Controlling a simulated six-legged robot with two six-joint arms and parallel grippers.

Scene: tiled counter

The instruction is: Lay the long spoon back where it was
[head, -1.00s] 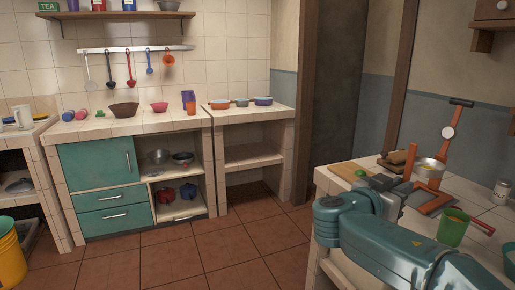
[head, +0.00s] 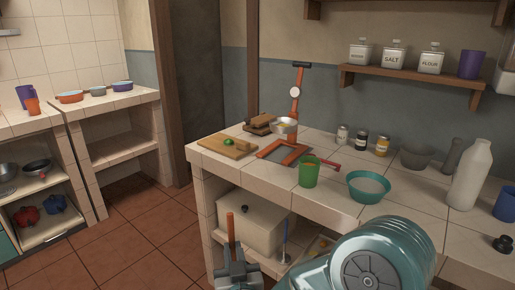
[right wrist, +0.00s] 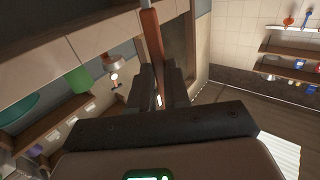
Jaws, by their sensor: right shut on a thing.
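My right gripper (head: 237,262) is at the bottom of the head view, in front of the counter's near side and below its top. It is shut on a long orange-brown handle (head: 230,228), which stands nearly upright from the jaws. This appears to be the long spoon; its bowl end cannot be made out. In the right wrist view the handle (right wrist: 152,38) rises between the dark fingers (right wrist: 160,85). My left gripper is not in view.
The tiled counter (head: 330,190) holds a cutting board (head: 226,147), an orange-framed stand (head: 284,153) with a metal pan, a green cup (head: 310,172), a teal bowl (head: 368,187), jars and a white bottle (head: 470,178). A white box (head: 252,217) sits on the shelf below.

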